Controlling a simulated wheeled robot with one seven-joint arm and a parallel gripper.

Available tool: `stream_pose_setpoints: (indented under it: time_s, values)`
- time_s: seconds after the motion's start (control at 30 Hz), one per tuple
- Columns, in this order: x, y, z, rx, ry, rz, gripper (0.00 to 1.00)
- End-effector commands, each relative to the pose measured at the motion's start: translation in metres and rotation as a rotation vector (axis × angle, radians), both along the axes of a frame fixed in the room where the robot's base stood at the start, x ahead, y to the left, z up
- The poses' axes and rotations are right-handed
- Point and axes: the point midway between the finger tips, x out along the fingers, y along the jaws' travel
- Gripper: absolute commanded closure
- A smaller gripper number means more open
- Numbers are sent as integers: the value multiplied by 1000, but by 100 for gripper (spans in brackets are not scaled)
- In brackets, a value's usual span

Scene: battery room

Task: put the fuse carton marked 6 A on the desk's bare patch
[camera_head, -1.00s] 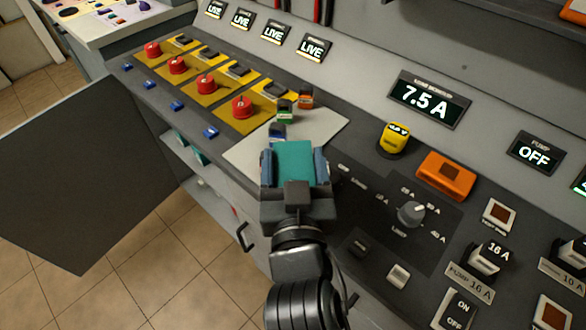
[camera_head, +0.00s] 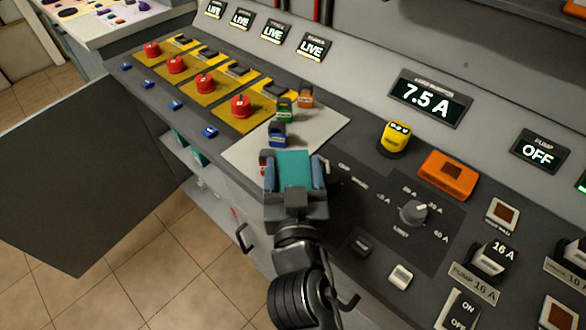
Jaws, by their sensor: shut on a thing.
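My gripper (camera_head: 293,177) is shut on a teal carton (camera_head: 293,165), its flat top facing up between the two fingers. No 6 A mark can be read on it from here. The carton is over the near edge of a pale grey patch (camera_head: 318,128) on the dark control desk (camera_head: 345,215); whether it touches the surface I cannot tell. Small blue (camera_head: 277,135), green (camera_head: 284,109) and orange (camera_head: 305,97) blocks stand along the patch's left and far side. A red bit shows just left of the carton. The right part of the patch is bare.
Other teal cartons (camera_head: 199,156) sit on a shelf in the open cabinet below. A dark open door (camera_head: 80,175) stands at left. Red knobs (camera_head: 240,105) on yellow plates lie left of the patch; a yellow button (camera_head: 395,137) and a rotary dial (camera_head: 412,212) lie right.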

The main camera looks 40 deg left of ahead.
Motion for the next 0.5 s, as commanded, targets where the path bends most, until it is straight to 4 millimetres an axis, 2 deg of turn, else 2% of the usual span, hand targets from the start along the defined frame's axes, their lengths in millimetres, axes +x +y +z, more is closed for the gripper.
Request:
stream_pose_setpoints:
  time_s: [0.23, 0.27, 0.5]
  values:
    - [0, 0, -5, 1, -3, 1, 81]
    - [0, 0, -5, 0, 0, 0, 27]
    - [0, 0, -5, 0, 0, 0, 4]
